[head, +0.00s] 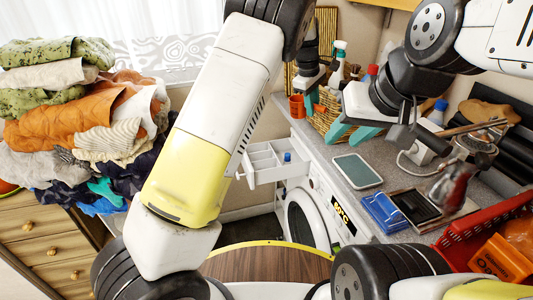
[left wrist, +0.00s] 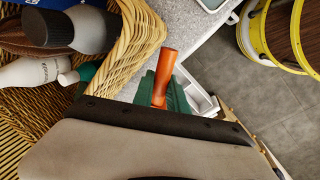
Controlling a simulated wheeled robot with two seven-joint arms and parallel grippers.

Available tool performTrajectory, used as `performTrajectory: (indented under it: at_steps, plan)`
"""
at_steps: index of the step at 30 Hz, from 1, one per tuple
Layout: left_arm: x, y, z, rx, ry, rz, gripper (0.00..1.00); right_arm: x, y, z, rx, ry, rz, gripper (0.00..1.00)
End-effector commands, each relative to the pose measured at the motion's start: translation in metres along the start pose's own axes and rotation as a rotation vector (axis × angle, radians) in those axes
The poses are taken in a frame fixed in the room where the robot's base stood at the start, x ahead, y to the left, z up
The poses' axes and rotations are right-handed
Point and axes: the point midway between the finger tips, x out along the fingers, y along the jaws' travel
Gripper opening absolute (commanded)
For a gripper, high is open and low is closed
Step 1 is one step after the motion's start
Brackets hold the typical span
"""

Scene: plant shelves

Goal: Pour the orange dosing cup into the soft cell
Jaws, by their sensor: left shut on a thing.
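The orange dosing cup (head: 297,106) is in my left gripper (head: 307,103), beside the wicker basket. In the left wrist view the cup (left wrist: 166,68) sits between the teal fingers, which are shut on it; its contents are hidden. The white detergent drawer (head: 262,172) is pulled out of the washing machine, below and left of the cup. It has several compartments, and a small blue piece (head: 287,157) shows at its right side. I cannot tell which compartment is the soft cell. My right gripper (head: 352,133) is open and empty over the counter.
The wicker basket (head: 323,120) with bottles stands right next to my left gripper. A pale tray (head: 357,171), a blue item (head: 384,213) and a red crate (head: 463,236) are on the counter. A clothes pile (head: 85,120) is at left. Space above the drawer looks free.

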Motion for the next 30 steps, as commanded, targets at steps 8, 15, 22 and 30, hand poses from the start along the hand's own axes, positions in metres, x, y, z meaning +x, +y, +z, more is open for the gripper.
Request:
performTrajectory:
  at_steps: [8,15,22,30]
  plan:
    - [0.064,-0.033,-0.012,-0.023,-0.074,0.124,0.0,0.0,0.0,0.0,0.0,0.0,0.0,0.36]
    - [0.073,-0.046,-0.018,-0.034,-0.13,0.227,0.0,0.0,0.0,0.0,0.0,0.0,0.0,0.36]
    - [0.097,-0.065,-0.026,-0.049,-0.188,0.323,0.0,0.0,0.0,0.0,0.0,0.0,0.0,0.36]
    - [0.126,-0.088,-0.035,-0.061,-0.256,0.437,0.0,0.0,0.0,0.0,0.0,0.0,0.0,0.36]
